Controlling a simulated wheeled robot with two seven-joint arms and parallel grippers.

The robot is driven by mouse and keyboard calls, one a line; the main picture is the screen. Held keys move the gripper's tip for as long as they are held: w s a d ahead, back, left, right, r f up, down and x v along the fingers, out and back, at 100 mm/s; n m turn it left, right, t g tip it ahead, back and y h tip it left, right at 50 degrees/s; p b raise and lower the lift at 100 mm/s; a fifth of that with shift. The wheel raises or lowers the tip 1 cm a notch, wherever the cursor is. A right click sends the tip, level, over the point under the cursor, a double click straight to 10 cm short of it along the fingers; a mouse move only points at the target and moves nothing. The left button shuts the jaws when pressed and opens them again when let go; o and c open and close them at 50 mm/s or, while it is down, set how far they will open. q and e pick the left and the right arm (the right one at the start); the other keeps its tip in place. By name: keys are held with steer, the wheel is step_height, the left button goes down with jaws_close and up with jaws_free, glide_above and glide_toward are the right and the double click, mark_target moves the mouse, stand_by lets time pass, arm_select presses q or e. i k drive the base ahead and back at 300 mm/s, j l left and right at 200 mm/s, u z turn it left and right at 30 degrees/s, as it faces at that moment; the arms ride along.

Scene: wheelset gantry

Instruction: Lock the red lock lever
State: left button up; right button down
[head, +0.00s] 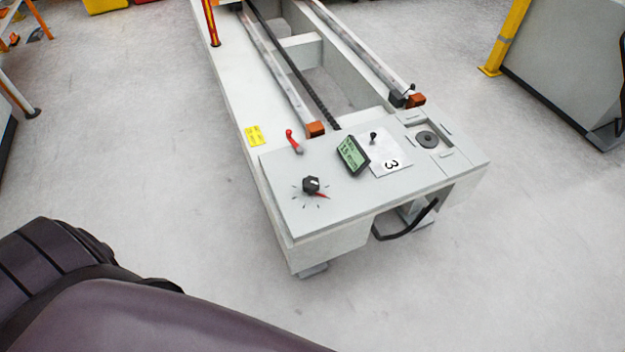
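The red lock lever (291,138) stands on the left part of the control panel (270,190) at the near end of the gantry. Its red handle slants up and to the left from a small grey pivot at the panel surface. Nothing touches it. I cannot tell from its pose whether it is locked. Neither of my grippers is in view. A dark part of my own body fills the lower left of the head view.
The panel also carries a black knob (310,185) with a red pointer, a green display (352,155) and a plate marked 3 (392,163). Two rails with orange end blocks (315,129) run away behind it. A yellow post (508,35) stands at right. The near floor is clear.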

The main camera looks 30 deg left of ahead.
mark_target(299, 150)
steer(key=i+j+u, duration=0.1)
steer(key=j+u, duration=0.25)
steer(key=i+j+u, duration=0.2)
steer(key=j+u, duration=0.15)
steer(key=j, duration=0.15)
steer(key=i+j+u, duration=0.2)
steer(key=j+u, duration=0.15)
steer(key=i+j+u, duration=0.35)
steer(key=k, duration=0.1)
